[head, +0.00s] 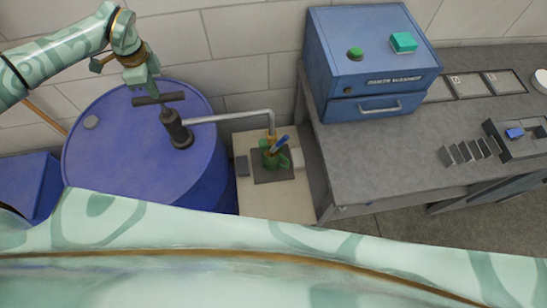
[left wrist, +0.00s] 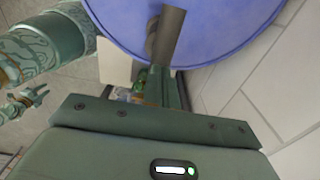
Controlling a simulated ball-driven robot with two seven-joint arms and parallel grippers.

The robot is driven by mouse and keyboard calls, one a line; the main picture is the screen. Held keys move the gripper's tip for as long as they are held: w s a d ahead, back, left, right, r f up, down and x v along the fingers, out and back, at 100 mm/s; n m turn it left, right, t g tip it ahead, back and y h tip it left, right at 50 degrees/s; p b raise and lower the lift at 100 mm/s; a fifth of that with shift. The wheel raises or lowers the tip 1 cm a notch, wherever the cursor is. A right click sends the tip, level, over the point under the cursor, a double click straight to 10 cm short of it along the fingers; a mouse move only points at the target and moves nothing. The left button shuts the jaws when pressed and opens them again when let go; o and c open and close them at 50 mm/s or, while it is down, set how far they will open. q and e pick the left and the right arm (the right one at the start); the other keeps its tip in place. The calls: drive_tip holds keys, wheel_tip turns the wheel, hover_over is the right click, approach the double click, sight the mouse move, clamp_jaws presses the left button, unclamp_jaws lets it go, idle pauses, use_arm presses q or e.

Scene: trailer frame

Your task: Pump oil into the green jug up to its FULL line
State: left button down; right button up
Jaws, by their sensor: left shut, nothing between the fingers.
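The green jug (head: 268,159) stands on a dark square plate on a pale stand, right of the blue oil drum (head: 110,150). A blue stick-like piece shows at its top. Its FULL line and oil level are too small to read. The black pump (head: 176,130) rises from the drum, and its grey pipe (head: 230,117) bends down over the jug. The pump's dark T-handle (head: 174,98) is up. My left gripper (head: 150,91) is shut and empty, pointing down at the handle's left part; I cannot tell if it touches.
A blue box (head: 25,182) stands left of the drum. A block wall runs behind; my pale green body fills the foreground.

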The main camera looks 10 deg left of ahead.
use_arm(q)
wheel_tip(320, 180, up, 11)
drive_tip(key=p, duration=0.9)
drive_tip(key=shift+f, duration=0.15)
drive_tip(key=shift+f, duration=0.15)
idle(0.3)
drive_tip(key=shift+s+f+b, duration=0.1)
drive_tip(key=shift+f+b, duration=3.45)
drive_tip(key=shift+f, duration=1.95)
wheel_tip(320, 180, up, 11)
drive_tip(key=p, duration=1)
